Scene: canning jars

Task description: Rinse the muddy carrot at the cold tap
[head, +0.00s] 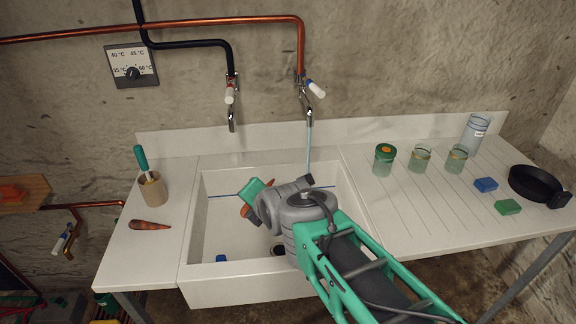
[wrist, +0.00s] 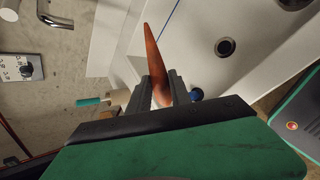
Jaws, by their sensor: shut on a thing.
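My gripper (head: 255,193) is over the left part of the white sink (head: 190,230), shut on a carrot (head: 245,211). In the wrist view the gripper (wrist: 158,86) has its dark fingers around the carrot (wrist: 154,60), which is orange-brown with darker patches; its tapered end sticks out past the fingers. The right tap (head: 305,100), on the copper pipe, has a blue-marked handle, and a thin pale stream (head: 309,140) runs from it. The carrot is left of the stream, apart from it. The left tap (head: 231,110) has a red-marked handle and shows no stream. The stream's lower end is hidden behind my arm.
Another brownish carrot (head: 149,225) lies on the left counter by a cup (head: 152,188) with a teal-handled tool. A blue object (head: 221,258) lies in the sink near the drain (wrist: 225,47). Jars (head: 420,158), sponges (head: 486,184) and a black pan (head: 536,184) stand on the right drainboard.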

